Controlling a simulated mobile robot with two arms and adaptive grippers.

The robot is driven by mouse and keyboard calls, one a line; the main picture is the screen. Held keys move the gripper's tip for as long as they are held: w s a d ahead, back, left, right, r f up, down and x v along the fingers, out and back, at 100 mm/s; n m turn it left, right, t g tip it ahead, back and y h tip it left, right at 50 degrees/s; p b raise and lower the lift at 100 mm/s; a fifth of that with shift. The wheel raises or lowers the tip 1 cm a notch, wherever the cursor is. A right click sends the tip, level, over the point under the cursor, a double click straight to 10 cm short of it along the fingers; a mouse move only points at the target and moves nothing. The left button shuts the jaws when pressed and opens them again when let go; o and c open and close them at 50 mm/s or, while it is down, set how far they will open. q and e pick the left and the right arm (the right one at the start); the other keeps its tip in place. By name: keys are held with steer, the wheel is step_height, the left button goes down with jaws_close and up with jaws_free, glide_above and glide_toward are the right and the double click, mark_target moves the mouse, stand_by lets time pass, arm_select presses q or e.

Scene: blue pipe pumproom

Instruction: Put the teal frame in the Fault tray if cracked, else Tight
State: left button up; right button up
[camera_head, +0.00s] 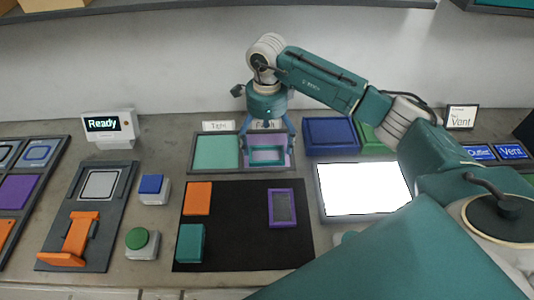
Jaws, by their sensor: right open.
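The teal frame (267,163) is a small open rectangle at the lilac right compartment (259,139) of a dark tray at the back. My right gripper (268,142) is directly over it, open, with its fingers spread to either side of the frame. Whether the frame rests fully on the compartment floor is hard to tell. The left compartment (216,152) is mint green and empty, with a label reading Tight (218,126) behind it. The label (264,125) behind the lilac compartment is partly hidden by the gripper. No crack can be made out at this size. My left gripper is out of view.
A black mat (240,240) holds an orange block (197,198), a teal block (189,243) and a purple frame (271,208). A lit white panel (362,188) is right of it. Blue (151,184) and green (138,238) buttons and a Ready display (103,124) stand left.

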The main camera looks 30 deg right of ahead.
mark_target(267, 157)
step_height(267, 157, up, 6)
steer(key=shift+f+b, duration=0.1)
steer(key=shift+b, duration=0.55)
